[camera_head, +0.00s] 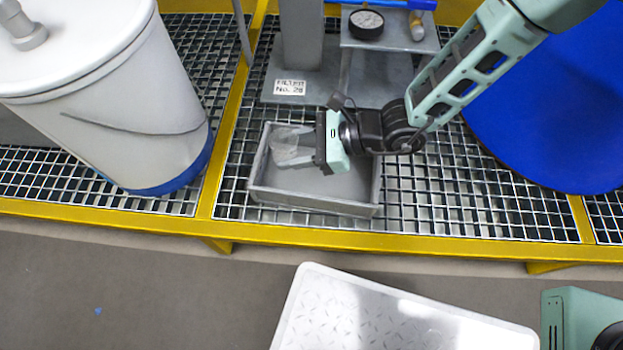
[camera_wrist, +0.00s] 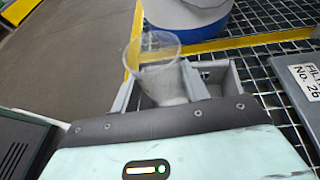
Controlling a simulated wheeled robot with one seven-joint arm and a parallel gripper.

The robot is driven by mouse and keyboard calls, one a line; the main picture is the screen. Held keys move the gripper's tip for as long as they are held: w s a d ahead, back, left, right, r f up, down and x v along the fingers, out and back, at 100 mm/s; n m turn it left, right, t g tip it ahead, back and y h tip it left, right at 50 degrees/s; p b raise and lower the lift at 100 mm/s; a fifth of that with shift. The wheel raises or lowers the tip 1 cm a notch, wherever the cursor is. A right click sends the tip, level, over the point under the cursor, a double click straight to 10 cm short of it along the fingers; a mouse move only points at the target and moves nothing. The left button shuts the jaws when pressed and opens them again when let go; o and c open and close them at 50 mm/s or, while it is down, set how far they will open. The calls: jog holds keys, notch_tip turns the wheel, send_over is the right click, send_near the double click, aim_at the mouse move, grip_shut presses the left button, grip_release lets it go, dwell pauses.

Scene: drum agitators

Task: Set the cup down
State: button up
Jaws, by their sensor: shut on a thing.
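A clear, see-through cup (camera_head: 290,148) is held between the fingers of my gripper (camera_head: 292,150), at the left part of a grey open tray (camera_head: 315,203). In the wrist view the cup (camera_wrist: 158,50) stands between the two grey fingers of my gripper (camera_wrist: 165,80), its open rim facing up and away. The gripper is shut on the cup. I cannot tell whether the cup's base touches the tray floor. The cup's lower part is hidden by the gripper body in the wrist view.
The tray rests on a metal grating (camera_head: 460,205) with a yellow frame (camera_head: 400,245). A white drum (camera_head: 110,100) stands at left, a blue drum (camera_head: 560,90) at right. A white platform (camera_head: 390,315) is in front.

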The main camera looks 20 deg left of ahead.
notch_tip(320, 180, down, 10)
jog(key=b, duration=0.5)
jog(key=shift+r, duration=0.2)
jog(key=shift+f, duration=0.6)
jog(key=o, duration=1)
jog(key=shift+f, duration=0.1)
jog(key=shift+r, duration=0.8)
jog(key=shift+p+v, duration=2.7)
jog(key=shift+v, duration=3.25)
